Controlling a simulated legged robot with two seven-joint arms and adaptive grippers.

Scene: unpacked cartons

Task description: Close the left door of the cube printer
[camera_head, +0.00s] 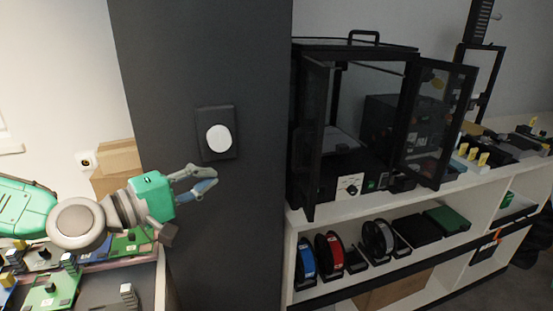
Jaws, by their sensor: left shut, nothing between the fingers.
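The black cube printer (352,45) stands on a white shelf unit, with a handle on its top. Its left door (312,140) is open and swung out toward me, seen at a steep angle at the printer's left front. Its right door (437,122), with dark clear glass, is also open and swung out to the right. My left gripper (213,176) is shut and empty in front of the dark wall. It is well to the left of the left door and apart from it. My right gripper is out of view.
A dark wall (255,90) with a round white button (218,138) stands behind my left gripper. The white shelf (300,217) holds several filament spools (328,252) below the printer. Cardboard boxes (118,158) and circuit boards are at the left.

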